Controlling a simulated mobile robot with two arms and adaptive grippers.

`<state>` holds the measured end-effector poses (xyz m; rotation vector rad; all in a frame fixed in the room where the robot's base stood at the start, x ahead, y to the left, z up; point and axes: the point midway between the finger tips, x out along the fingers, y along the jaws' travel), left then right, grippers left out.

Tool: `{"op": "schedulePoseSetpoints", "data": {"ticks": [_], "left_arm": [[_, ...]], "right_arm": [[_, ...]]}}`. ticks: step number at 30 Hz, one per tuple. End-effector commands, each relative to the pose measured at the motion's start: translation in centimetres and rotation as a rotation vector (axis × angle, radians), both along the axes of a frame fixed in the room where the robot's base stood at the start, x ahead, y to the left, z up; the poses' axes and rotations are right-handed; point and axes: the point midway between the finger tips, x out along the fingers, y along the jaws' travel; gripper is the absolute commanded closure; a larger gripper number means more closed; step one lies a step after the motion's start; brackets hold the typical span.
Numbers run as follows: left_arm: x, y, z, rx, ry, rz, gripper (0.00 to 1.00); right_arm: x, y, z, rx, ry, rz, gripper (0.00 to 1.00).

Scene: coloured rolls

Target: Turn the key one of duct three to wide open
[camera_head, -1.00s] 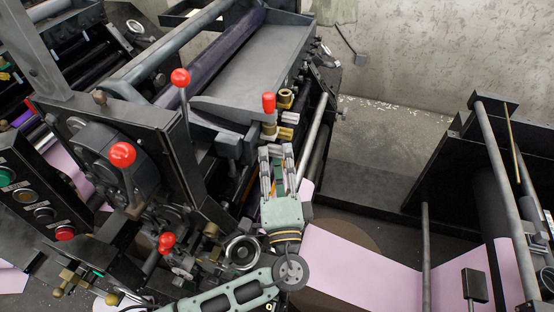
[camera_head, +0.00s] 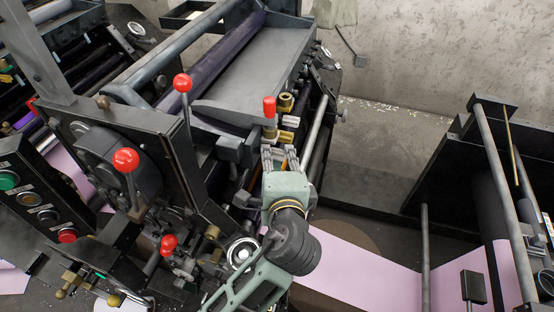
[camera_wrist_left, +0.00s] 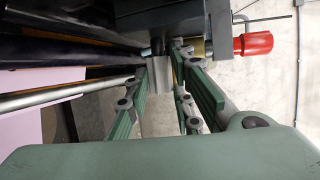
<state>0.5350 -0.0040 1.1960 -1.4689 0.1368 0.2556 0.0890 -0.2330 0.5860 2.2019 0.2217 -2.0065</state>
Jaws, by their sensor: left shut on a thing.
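The ink duct (camera_head: 243,75) is a long grey tray at the top middle, with small silver and brass keys (camera_head: 287,136) along its right lower edge. My left gripper (camera_head: 279,153) is just below these keys, seen partly behind its own wrist. In the left wrist view its green-padded fingers (camera_wrist_left: 160,68) stand on both sides of a grey metal key (camera_wrist_left: 158,92) and are shut on it. I cannot read any number on the key or tell how far it is turned. My right gripper is not in view.
A red-capped lever (camera_head: 269,106) stands close to my left fingertips and also shows in the left wrist view (camera_wrist_left: 253,44). More red-knobbed levers (camera_head: 126,160) are at the left. A steel bar (camera_head: 316,125) runs close to the right of the gripper. Pink paper (camera_head: 350,262) lies below right.

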Motion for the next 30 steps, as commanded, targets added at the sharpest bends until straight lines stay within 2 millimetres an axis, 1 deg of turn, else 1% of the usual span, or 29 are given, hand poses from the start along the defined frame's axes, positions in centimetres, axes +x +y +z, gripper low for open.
{"op": "schedulePoseSetpoints", "data": {"ticks": [1,12,13,18,27,30], "left_arm": [[-0.07,0.0,-0.33,0.005,0.011,0.0,1.0],[-0.08,0.04,-0.4,0.008,0.016,0.001,1.0],[-0.09,0.04,-0.41,0.008,0.016,0.001,0.76],[-0.06,0.04,-0.29,0.006,0.012,0.001,0.61],[-0.08,0.02,-0.1,0.004,0.009,0.001,0.6],[-0.75,-0.09,0.03,0.003,0.009,0.0,0.6]], "right_arm": [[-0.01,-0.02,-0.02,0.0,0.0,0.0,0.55],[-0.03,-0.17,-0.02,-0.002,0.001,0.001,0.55],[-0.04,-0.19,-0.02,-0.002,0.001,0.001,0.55],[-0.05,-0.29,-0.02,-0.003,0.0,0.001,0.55],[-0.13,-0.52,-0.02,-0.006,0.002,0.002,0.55],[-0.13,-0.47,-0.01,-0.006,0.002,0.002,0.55]]}}
